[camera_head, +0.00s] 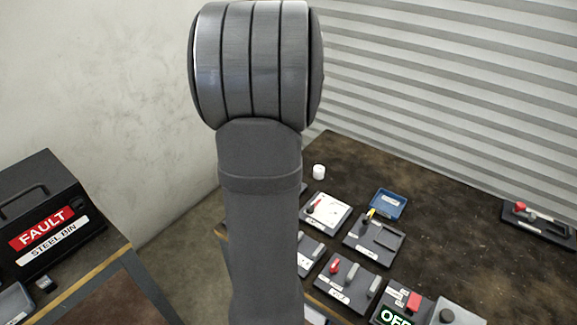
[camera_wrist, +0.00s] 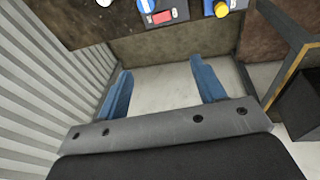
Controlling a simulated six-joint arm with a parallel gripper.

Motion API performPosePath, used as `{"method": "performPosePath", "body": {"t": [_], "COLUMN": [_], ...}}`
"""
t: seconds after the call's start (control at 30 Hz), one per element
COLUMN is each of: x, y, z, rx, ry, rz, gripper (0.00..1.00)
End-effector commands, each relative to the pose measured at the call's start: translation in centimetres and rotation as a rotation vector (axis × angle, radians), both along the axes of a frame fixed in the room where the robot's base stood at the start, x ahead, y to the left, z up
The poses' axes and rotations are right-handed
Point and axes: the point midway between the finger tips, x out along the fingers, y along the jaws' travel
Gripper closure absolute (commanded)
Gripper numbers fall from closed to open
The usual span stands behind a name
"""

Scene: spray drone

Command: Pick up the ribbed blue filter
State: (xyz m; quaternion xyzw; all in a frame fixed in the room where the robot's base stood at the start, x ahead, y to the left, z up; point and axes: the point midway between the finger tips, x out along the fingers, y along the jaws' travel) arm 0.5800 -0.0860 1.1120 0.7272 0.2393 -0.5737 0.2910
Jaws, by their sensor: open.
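I cannot pick out the ribbed blue filter for certain in either view. In the wrist view a small blue part (camera_wrist: 147,6) shows at the top edge, cut off by the frame; I cannot tell whether it is the filter. My gripper (camera_wrist: 161,72) is open, with its two blue fingers wide apart and nothing between them but the pale floor. It is apart from the table and its parts. In the head view my arm stands in front of the table's left side and hides part of it; my gripper does not show there.
The dark table (camera_head: 475,220) holds a blue tray (camera_head: 388,204), a white cylinder (camera_head: 319,171) and several dark fixtures with red, grey and yellow parts. A black steel bin (camera_head: 45,215) stands on a separate table at left. A ribbed shutter wall (camera_head: 450,80) closes the back.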

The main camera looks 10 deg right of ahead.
Motion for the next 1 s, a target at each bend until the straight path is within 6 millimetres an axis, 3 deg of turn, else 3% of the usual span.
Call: {"method": "performPosePath", "body": {"t": [0.23, 0.43, 0.63, 1.0], "x": [1.7, 2.9, 3.1, 3.4], "y": [1.8, 2.7, 1.9, -1.1], "z": [-6.1, -9.0, -11.3, -18.6], "rx": [-0.292, -0.472, -0.5, -0.497], "ry": [0.186, 0.321, 0.347, 0.345], "rz": [0.483, 0.804, 0.856, 0.852], "gripper": [0.37, 0.37, 0.37, 0.37]}}
